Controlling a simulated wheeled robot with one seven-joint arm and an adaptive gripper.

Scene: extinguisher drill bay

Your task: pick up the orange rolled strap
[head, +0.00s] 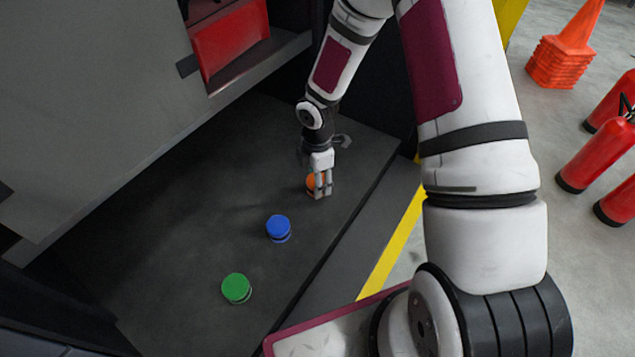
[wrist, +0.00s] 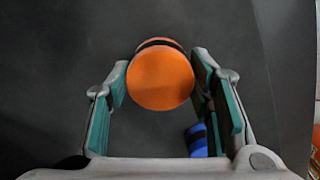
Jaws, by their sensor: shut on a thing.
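The orange rolled strap (wrist: 160,77) is a short round roll with a dark band, seen from above in the wrist view. It sits between the fingertips of my gripper (wrist: 162,88), which is shut on it. In the head view my gripper (head: 322,185) is low over the dark shelf surface, and the orange strap (head: 311,182) shows partly behind the fingers. I cannot tell whether the strap touches the surface.
A blue roll (head: 278,228) and a green roll (head: 236,288) lie on the dark surface (head: 180,225), nearer me and to the left. The blue roll also shows in the wrist view (wrist: 196,141). A grey panel (head: 90,100) stands at left. Red extinguishers (head: 600,150) stand at right.

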